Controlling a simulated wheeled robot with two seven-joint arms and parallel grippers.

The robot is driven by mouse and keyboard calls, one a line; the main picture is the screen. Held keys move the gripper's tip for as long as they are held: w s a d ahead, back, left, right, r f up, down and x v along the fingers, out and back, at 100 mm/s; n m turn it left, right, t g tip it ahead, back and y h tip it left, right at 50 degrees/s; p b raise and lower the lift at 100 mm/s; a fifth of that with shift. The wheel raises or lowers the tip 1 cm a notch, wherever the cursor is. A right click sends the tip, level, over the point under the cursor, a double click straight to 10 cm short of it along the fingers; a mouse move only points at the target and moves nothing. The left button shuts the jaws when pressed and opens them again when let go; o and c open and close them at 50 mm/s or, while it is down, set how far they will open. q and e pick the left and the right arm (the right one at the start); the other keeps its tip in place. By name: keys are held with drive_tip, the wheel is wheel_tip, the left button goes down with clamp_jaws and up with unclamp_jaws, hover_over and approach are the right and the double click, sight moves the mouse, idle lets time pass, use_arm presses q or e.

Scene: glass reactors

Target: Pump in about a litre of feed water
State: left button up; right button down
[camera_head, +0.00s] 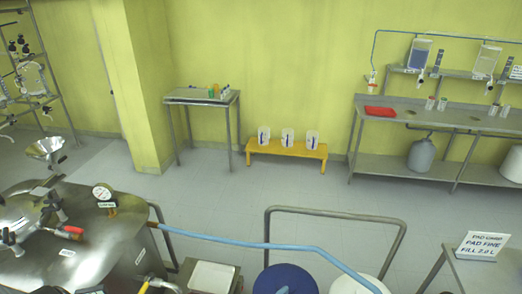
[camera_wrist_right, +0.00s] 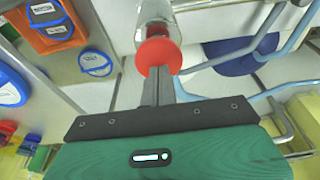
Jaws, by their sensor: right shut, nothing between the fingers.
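In the wrist view my right gripper (camera_wrist_right: 158,72) is shut and empty. Its dark fingertips end at a red ring (camera_wrist_right: 157,52) on a clear glass cylinder (camera_wrist_right: 157,14); I cannot tell if they touch. In the head view a steel vessel (camera_head: 105,245) with a dial gauge (camera_head: 102,192) stands at lower left. A blue hose (camera_head: 250,244) runs from its right side toward a blue drum (camera_head: 285,279) and a white drum (camera_head: 350,286) at the bottom. A sign (camera_head: 481,246) reads "FILL 2.0 L". Neither gripper shows in the head view. I cannot identify the pump.
A steel rail (camera_head: 335,212) stands behind the drums. A white tray (camera_head: 212,277) sits beside the vessel. A yellow bench (camera_head: 287,149), a small table (camera_head: 200,97) and a long steel bench (camera_head: 450,118) line the back wall. The floor between is clear.

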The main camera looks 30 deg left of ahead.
drive_tip(key=p+v, duration=0.3)
drive_tip(key=shift+w+r, duration=0.15)
drive_tip(key=shift+w, duration=0.05)
drive_tip(key=shift+r, duration=0.2)
drive_tip(key=shift+w+v, duration=0.2)
drive_tip(key=shift+v, duration=0.9)
drive_tip(key=shift+w+v, duration=0.25)
drive_tip(key=shift+v, duration=0.9)
drive_tip(key=shift+a+r, duration=0.15)
drive_tip(key=shift+a, duration=0.05)
drive_tip(key=shift+s+d+b+x, duration=0.1)
drive_tip(key=shift+s+b+x, duration=0.3)
drive_tip(key=shift+x, duration=1.05)
drive_tip(key=shift+s+d+b+x, duration=0.15)
drive_tip(key=shift+b+x, duration=0.5)
drive_tip(key=shift+x, duration=0.75)
drive_tip(key=shift+s+d+b+x, duration=0.1)
drive_tip(key=shift+s+b+x, duration=0.3)
drive_tip(key=shift+x, duration=1.05)
wheel_tip(320, 180, up, 4)
drive_tip(key=p, duration=0.3)
drive_tip(key=shift+w+f+p, duration=0.1)
drive_tip(key=shift+f+p, duration=0.1)
drive_tip(key=shift+p, duration=0.2)
drive_tip(key=shift+w+b+v, duration=0.2)
drive_tip(key=shift+b+v, duration=0.05)
drive_tip(key=shift+v, duration=0.9)
drive_tip(key=shift+w+b+v, duration=0.25)
drive_tip(key=shift+v, duration=0.9)
